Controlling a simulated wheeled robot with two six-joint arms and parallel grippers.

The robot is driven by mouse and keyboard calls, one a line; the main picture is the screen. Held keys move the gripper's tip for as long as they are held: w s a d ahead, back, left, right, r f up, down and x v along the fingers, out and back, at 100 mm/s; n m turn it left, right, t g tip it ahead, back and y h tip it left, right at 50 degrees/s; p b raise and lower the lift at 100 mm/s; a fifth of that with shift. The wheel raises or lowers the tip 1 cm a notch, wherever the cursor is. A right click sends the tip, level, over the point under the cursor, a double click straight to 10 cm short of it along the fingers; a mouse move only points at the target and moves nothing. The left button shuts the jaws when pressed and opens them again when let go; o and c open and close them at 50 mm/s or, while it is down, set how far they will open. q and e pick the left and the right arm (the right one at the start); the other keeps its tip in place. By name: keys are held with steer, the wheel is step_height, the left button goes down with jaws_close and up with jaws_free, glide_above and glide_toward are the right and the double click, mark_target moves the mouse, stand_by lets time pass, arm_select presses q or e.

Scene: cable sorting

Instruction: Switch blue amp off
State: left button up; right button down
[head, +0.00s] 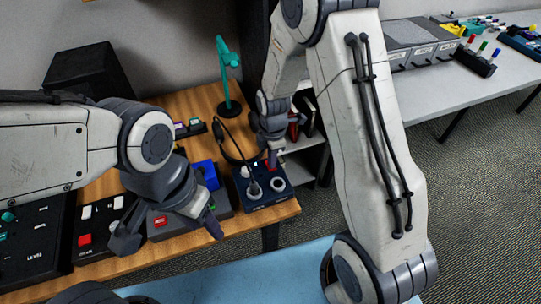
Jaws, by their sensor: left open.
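The blue amp (272,200) is a dark blue box at the right front corner of the wooden desk. Its top has a white-ringed knob, a black plug with a cable, and a red switch (270,164) at the back. My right gripper (272,153) points down at the back of the amp, close to the red switch. Whether it touches the switch is unclear, and its fingers are too small and hidden to read. The switch's position cannot be told. My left gripper (168,238) is open and empty, over the grey box left of the amp.
The wooden desk (186,103) also holds a teal lamp (228,75), a black speaker (92,70), a blue block (207,174), a grey box with a red button (159,222) and a black mixer (30,245). A white table (437,98) stands at the right.

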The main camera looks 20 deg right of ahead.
steer(key=shift+s+f, duration=0.25)
steer(key=shift+s, duration=0.05)
steer(key=shift+r+p, duration=0.5)
steer(key=shift+p, duration=0.05)
step_height(320, 180, up, 5)
steer(key=p, duration=0.4)
steer(key=shift+w+f, duration=0.15)
steer(key=shift+r+b, duration=0.65)
steer(key=shift+r, duration=0.05)
step_height(320, 180, up, 7)
steer(key=shift+r, duration=0.2)
